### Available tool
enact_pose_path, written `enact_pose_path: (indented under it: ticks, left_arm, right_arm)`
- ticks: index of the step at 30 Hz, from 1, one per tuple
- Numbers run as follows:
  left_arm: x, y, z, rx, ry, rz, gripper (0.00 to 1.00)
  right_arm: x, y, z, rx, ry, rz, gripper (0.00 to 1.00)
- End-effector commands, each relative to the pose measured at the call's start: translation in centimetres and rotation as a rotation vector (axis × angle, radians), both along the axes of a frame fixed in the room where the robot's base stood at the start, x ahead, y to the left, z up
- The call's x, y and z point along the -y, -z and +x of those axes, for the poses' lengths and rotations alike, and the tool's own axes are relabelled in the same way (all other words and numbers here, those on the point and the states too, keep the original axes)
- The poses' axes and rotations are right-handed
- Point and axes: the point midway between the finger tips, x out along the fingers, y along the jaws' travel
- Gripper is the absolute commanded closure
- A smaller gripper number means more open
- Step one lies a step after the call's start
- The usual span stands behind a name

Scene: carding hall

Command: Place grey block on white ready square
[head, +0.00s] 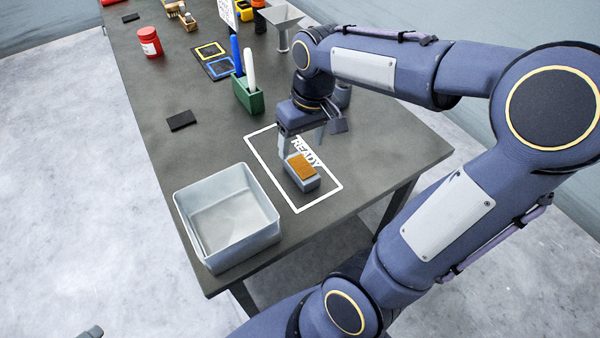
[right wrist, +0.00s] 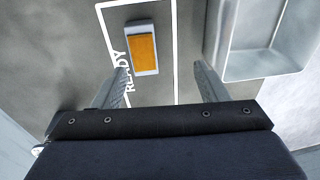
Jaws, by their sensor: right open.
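The grey block (head: 307,184), with an orange-brown top, sits inside the white READY square (head: 262,172) on the dark table. It lies toward the square's near half, wholly within the outline. In the right wrist view the block (right wrist: 143,49) shows just beyond the fingertips, inside the white outline (right wrist: 174,50). My right gripper (head: 301,150) is open and empty, with its fingers on the far side of the block. In the wrist view its fingertips (right wrist: 160,69) stand apart with clear space between them. A small grey tip at the head view's bottom left may be my left gripper (head: 91,332).
An empty grey metal bin (head: 255,238) stands left of the square near the table edge. A green holder (head: 248,96) with pens stands behind it. A black flat block (head: 181,120), red jar (head: 150,42) and funnel (head: 281,22) stand farther off. The table between is clear.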

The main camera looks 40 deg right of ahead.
Motion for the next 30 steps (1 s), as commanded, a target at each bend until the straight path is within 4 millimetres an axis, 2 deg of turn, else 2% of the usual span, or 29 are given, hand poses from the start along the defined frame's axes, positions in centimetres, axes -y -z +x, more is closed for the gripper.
enact_pose_path:
  ticks: [1, 6, 12, 18, 30]
  left_arm:
    - [0.0, 0.0, 0.0, 0.0, 0.0, 0.0, 0.14]
    - [0.0, 0.0, 0.0, 0.0, 0.0, 0.0, 0.14]
    - [0.0, 0.0, 0.0, 0.0, 0.0, 0.0, 0.14]
    - [0.0, 0.0, 0.0, 0.0, 0.0, 0.0, 0.14]
    - [0.0, 0.0, 0.0, 0.0, 0.0, 0.0, 0.14]
  right_arm:
    - [-1.1, -0.5, -1.7, 0.052, 0.004, 0.04, 0.33]
    - [-5.3, -0.8, -6.7, 0.219, 0.015, 0.158, 0.33]
    - [-8.8, 0.1, -10.4, 0.356, 0.032, 0.233, 0.33]
    - [-9.8, 0.7, -11.4, 0.397, 0.04, 0.254, 0.33]
    - [-9.8, 0.7, -11.4, 0.396, 0.04, 0.254, 0.33]
